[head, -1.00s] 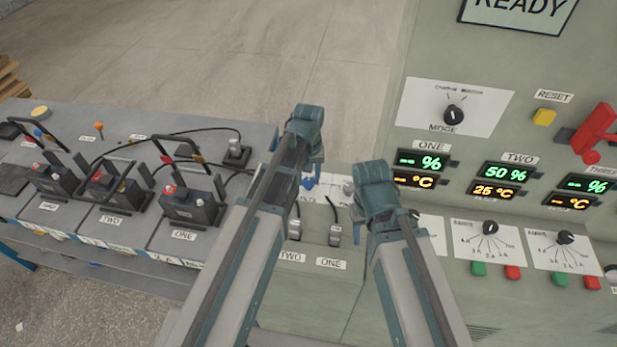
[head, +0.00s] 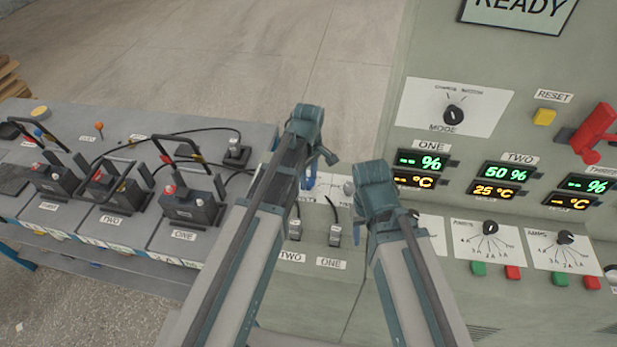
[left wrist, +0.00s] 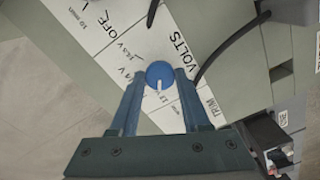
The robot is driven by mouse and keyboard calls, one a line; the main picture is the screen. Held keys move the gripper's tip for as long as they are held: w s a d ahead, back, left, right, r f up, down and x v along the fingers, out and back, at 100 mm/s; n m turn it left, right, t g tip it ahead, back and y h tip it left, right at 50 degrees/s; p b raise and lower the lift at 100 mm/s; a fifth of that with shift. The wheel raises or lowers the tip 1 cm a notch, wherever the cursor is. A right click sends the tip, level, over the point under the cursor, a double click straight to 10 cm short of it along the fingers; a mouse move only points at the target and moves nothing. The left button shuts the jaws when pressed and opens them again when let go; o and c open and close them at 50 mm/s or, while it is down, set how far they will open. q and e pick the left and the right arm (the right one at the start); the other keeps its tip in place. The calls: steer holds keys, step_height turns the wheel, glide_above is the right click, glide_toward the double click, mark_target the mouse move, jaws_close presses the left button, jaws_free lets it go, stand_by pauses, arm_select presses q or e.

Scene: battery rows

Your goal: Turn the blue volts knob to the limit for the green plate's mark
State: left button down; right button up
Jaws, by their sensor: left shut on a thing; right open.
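The blue volts knob (left wrist: 159,72) sits on a white scale plate (left wrist: 107,22) marked VOLTS and OFF in the left wrist view. My left gripper (left wrist: 158,82) is shut on it, one finger on each side. The knob's white pointer line faces down in that view; the small volt figures are partly legible. In the head view a bit of blue (head: 309,181) shows beside my left gripper (head: 312,160), whose wrist hides most of the knob's dial. My right gripper (head: 372,190) is open and empty, over the panel to the right. I cannot make out a green plate.
A grey bench (head: 150,130) with several clamped batteries and cables stands at left. Two grey plugs (head: 334,236) sit below the knob. The upright panel has a mode knob (head: 453,114), displays, amps dials (head: 490,228) and a red lever (head: 597,135).

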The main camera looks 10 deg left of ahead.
mark_target(309, 181)
arm_select(q)
steer(key=shift+n, duration=0.7)
steer(key=shift+c, duration=1.9)
jaws_free()
step_height(309, 181, up, 14)
steer(key=p, duration=1.3)
steer(key=shift+p, duration=0.4)
arm_select(e)
step_height(309, 181, up, 14)
arm_select(q)
steer(key=shift+f, duration=0.15)
arm_select(e)
steer(key=shift+f, duration=0.15)
